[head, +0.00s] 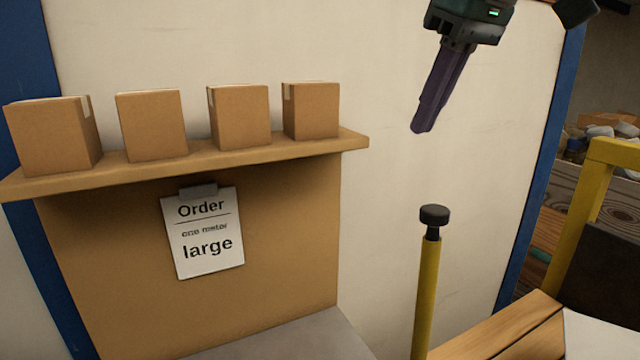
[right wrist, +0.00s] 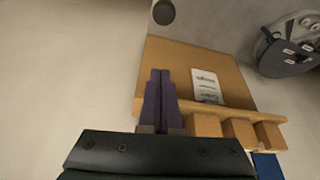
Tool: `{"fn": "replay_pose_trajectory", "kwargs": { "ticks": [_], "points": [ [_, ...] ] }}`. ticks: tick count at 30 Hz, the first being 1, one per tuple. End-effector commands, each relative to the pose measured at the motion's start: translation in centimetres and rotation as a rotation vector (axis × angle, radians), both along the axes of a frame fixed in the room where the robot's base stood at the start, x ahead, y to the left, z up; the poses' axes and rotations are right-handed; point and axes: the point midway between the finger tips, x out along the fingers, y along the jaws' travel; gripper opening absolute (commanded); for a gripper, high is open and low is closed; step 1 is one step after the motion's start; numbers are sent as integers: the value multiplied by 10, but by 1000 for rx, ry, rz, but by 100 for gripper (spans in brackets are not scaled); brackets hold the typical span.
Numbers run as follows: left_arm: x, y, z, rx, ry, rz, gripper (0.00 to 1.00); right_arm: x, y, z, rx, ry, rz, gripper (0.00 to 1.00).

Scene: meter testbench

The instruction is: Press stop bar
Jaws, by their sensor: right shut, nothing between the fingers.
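No part in view is labelled as a stop bar. A yellow post (head: 427,300) with a round black knob (head: 435,214) on top stands upright at lower centre-right of the head view. A dark round shape at the top edge of the right wrist view (right wrist: 163,13) looks like that knob seen from above. My right gripper (head: 422,130) is shut and empty, its purple fingers pointing down above the knob and clearly apart from it. The fingers also show in the right wrist view (right wrist: 160,75). My left gripper is not in view.
A wooden shelf (head: 200,157) on the left bears several cardboard boxes (head: 238,116). An order sheet (head: 205,250) reading "one meter large" hangs below it. A yellow rail (head: 578,225) stands at right. A dark round device (right wrist: 288,50) shows in the right wrist view.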

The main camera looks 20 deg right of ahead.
Motion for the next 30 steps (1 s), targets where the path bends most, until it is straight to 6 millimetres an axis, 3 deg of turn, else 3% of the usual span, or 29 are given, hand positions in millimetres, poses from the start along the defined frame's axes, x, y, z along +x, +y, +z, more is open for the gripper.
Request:
{"fn": "replay_pose_trajectory", "kwargs": {
  "ticks": [8,22,30],
  "points": [
    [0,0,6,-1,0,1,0,6,2,-15,0,3,0,0],
    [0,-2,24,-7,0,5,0,35,9,-93,-1,3,1,0],
    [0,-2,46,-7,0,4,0,9,1,-92,-3,0,2,0]
  ]
}}
